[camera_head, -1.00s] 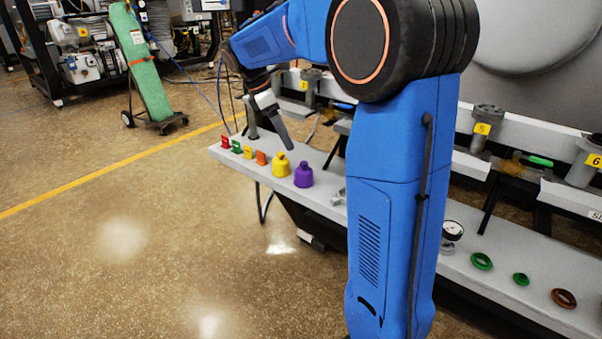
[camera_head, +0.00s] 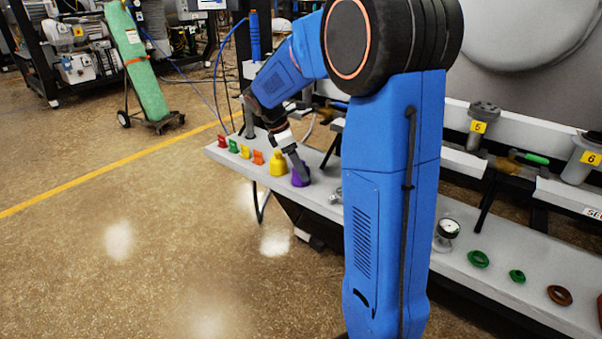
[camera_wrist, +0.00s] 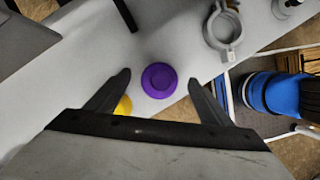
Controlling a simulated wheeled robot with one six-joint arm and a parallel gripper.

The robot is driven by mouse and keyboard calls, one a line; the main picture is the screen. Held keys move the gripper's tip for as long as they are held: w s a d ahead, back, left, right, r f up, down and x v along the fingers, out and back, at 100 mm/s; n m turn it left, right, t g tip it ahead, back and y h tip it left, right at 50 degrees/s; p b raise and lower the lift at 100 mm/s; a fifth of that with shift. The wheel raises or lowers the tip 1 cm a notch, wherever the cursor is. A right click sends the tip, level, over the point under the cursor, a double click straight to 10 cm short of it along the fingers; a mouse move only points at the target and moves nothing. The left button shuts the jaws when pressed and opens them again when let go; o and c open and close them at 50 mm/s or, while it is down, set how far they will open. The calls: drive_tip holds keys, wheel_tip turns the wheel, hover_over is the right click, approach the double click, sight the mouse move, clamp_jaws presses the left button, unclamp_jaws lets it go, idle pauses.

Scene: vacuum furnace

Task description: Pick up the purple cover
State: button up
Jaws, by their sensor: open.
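The purple cover (camera_head: 301,175) stands upright on the grey bench shelf (camera_head: 350,209), just right of the yellow cover (camera_head: 279,163). In the wrist view the purple cover (camera_wrist: 159,80) shows from above, between and slightly beyond the tips of my open gripper (camera_wrist: 159,82). In the head view my gripper (camera_head: 299,172) reaches down over the purple cover and hides part of it. The fingers are apart and hold nothing. Whether a finger touches the cover I cannot tell. The yellow cover (camera_wrist: 124,106) is partly hidden behind the left finger in the wrist view.
Several small red, green and orange pieces (camera_head: 245,151) line the shelf left of the yellow cover. A metal ring clamp (camera_wrist: 223,27) lies right of the purple cover. A gauge (camera_head: 447,229) and coloured rings (camera_head: 478,258) lie farther right. Open floor is in front.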

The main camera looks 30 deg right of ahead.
drive_tip(key=shift+x, duration=1.1)
drive_tip(key=c, duration=1.1)
drive_tip(key=shift+c, duration=0.2)
